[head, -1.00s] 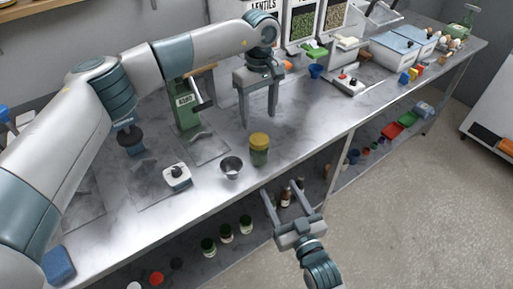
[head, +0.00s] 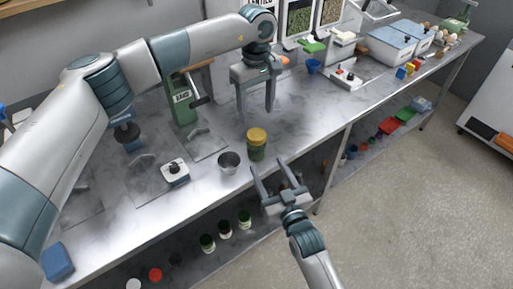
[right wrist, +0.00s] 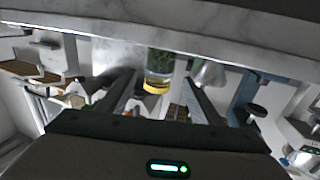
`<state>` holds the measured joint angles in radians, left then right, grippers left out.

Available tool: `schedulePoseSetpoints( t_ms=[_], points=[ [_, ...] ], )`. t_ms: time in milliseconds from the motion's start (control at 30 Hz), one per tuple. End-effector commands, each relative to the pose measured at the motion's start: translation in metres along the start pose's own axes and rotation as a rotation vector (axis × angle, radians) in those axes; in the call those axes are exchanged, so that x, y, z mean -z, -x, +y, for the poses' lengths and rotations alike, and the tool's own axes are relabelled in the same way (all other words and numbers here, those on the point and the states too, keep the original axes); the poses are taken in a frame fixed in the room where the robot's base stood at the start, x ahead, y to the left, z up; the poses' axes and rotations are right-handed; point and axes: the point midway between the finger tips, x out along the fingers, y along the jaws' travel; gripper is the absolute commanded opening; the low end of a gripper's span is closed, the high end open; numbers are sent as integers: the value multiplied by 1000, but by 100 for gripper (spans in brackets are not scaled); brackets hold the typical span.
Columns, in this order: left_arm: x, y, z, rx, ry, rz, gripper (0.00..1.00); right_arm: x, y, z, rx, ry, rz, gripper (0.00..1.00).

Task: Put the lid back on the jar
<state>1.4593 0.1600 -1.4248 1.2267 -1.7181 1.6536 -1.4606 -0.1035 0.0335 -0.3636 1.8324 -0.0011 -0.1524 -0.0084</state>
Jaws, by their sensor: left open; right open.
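A jar (head: 257,153) with green contents and a yellow lid (head: 257,134) at its top stands upright near the front edge of the metal table. I cannot tell how firmly the lid sits. In the right wrist view the jar (right wrist: 160,62) and its yellow lid (right wrist: 156,87) appear upside down, seen between the fingers. My right gripper (head: 267,165) is open and empty, just in front of the jar at the table's front edge. My left gripper (head: 256,113) is open and empty, fingers pointing down, above the table behind the jar.
A metal cup (head: 229,163) stands close to the left of the jar. A white device with a black knob (head: 175,172) and a green press (head: 184,105) are further left. A shelf under the table holds several small jars. The table right of the jar is clear.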

Motion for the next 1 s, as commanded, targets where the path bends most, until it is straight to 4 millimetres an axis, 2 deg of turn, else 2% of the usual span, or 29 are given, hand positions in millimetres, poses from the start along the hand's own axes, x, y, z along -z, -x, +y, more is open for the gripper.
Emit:
schedulePoseSetpoints(
  t_ms=[200,500,700,1000],
  points=[
    [0,0,0,0,0,0,60,1,-38,0,0,0,1,59],
    [0,0,0,0,0,0,60,0,-83,0,0,0,0,59],
    [0,0,0,0,0,0,60,0,-100,0,0,-1,-1,59],
    [0,0,0,0,0,0,60,0,-104,0,0,0,0,59]
  ],
)
